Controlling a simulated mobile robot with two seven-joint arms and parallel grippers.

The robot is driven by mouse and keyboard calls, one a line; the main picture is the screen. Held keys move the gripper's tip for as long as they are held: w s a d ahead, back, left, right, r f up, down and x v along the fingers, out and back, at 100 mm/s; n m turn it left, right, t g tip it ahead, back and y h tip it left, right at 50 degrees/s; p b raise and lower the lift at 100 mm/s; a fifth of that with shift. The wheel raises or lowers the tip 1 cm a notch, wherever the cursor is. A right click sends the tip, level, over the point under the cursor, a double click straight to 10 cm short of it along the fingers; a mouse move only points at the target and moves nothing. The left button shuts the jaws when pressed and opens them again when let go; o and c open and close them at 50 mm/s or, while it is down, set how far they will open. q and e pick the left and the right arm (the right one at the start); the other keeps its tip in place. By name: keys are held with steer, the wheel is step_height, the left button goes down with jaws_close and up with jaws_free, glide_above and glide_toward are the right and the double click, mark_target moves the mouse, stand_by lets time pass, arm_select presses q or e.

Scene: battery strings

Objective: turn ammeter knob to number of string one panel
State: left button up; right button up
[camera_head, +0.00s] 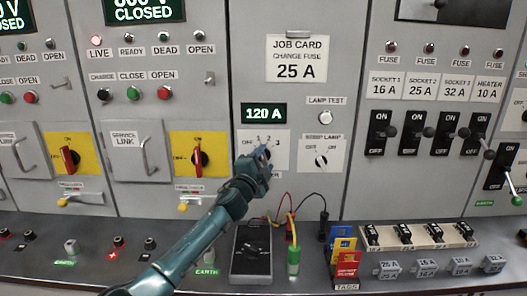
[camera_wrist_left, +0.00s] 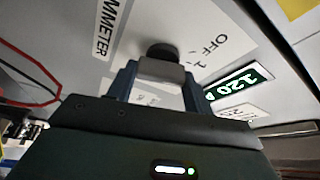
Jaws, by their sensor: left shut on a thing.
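My left gripper (camera_head: 264,153) is at that selector in the head view and covers most of the ammeter knob. In the left wrist view the dark round knob (camera_wrist_left: 161,50) is at the far ends of the fingers, with the words OFF and AMMETER on the plate around it. My left gripper (camera_wrist_left: 160,85) is shut on the knob. Where its pointer stands is hidden. The green display (camera_head: 264,113) above reads 120 A. My right gripper is not in view.
A strip lamp selector (camera_head: 321,160) sits just right of the ammeter. Two string panels with red handles (camera_head: 198,158) stand left. Black switches (camera_head: 380,133) are at right. A dark meter (camera_head: 252,252) with leads and coloured tags (camera_head: 342,250) lie on the ledge below.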

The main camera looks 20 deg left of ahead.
arm_select(q)
steer(key=shift+m+p, duration=0.3)
steer(key=o, duration=1)
steer(key=s, duration=0.4)
steer(key=s+a+f+b, duration=0.1)
steer(key=s, duration=0.8)
steer(key=shift+a+f, duration=0.15)
